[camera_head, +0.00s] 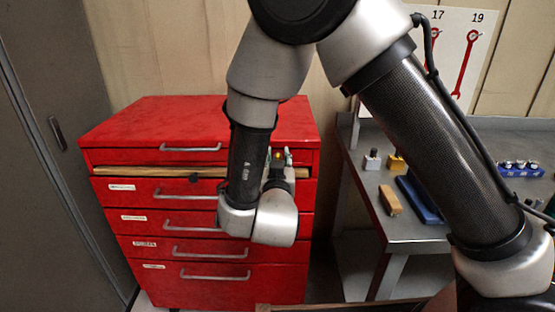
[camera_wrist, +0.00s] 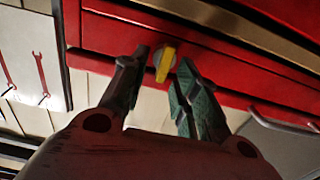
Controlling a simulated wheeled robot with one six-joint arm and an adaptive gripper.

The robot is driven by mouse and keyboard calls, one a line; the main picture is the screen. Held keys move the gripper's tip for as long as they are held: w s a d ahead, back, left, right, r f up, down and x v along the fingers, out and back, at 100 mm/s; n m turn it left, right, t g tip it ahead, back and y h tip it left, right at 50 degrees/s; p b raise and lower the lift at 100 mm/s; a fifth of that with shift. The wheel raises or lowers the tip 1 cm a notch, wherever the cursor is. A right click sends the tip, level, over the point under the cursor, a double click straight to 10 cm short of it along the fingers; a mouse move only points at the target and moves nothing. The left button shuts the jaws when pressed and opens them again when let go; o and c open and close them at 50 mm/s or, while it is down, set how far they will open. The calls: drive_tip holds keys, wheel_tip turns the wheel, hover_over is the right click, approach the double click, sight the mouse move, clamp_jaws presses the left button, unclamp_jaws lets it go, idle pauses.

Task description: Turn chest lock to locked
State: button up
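The chest (camera_head: 107,127) is a red drawer cabinet left of centre. Its lock is a small yellow knob (camera_wrist: 166,63) on a grey round base, set in the red front panel. In the wrist view the knob is a narrow bar, upright and slightly tilted. The knob also shows small in the head view (camera_head: 278,155). My gripper (camera_wrist: 163,57) is open, with one finger on each side of the knob. Gaps show between knob and fingers, so it does not look gripped. In the head view my arm hides part of the chest's right front.
A grey metal workbench (camera_head: 418,232) stands right of the chest, with a blue box (camera_head: 418,199), a wooden block (camera_head: 390,199) and small parts on it. A grey cabinet (camera_head: 55,190) stands at the left. Drawer handles (camera_head: 191,149) stick out from the chest.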

drive_tip(key=shift+w, duration=0.15)
clamp_jaws()
drive_tip(key=shift+n, duration=0.3)
drive_tip(key=n, duration=0.5)
drive_tip(key=a+f+n, duration=0.1)
drive_tip(key=n, duration=1.1)
drive_tip(key=shift+a+f, duration=0.35)
drive_tip(key=shift+n, duration=0.3)
